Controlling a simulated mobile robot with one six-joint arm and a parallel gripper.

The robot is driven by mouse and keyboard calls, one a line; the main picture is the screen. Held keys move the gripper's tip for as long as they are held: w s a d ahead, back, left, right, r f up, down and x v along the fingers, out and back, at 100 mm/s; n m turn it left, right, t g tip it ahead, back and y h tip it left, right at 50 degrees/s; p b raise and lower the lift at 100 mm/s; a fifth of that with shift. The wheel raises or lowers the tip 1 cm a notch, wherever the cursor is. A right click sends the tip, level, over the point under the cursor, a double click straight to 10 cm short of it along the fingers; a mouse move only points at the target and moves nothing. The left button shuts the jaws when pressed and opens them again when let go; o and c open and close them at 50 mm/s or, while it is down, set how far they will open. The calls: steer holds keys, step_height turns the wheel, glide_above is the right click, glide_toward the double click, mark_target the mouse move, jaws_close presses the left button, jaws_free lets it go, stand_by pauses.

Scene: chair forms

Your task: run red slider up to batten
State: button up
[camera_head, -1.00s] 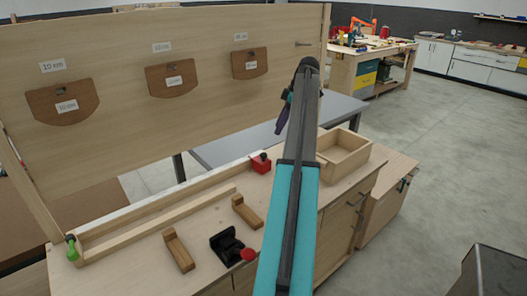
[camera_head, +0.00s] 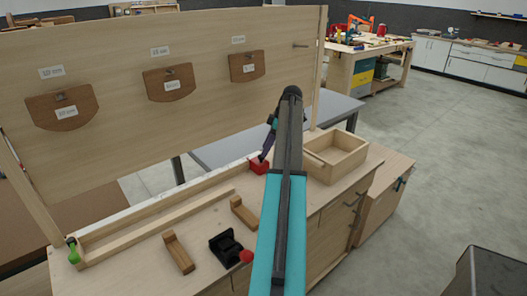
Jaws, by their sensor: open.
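The red slider (camera_head: 259,167) is a small red block at the right end of a long pale wooden channel on the bench. Its top is partly covered by my gripper (camera_head: 266,150), a dark part hanging from my arm just above it. The gripper is open; whether its fingers touch the slider cannot be told. A long pale wooden strip (camera_head: 160,224), which may be the batten, runs along the near side of the channel. A green-knobbed piece (camera_head: 73,253) sits at the channel's left end.
Two brown L-shaped blocks (camera_head: 178,253) (camera_head: 243,214) and a black fixture (camera_head: 224,246) with a red knob (camera_head: 246,256) stand in front of the channel. An open wooden box (camera_head: 335,157) is at right. An upright panel (camera_head: 110,95) with hanging brown plates rises behind.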

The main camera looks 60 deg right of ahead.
mark_target(258, 162)
steer(key=shift+p+x, duration=0.35)
steer(key=shift+x, duration=1.4)
jaws_close()
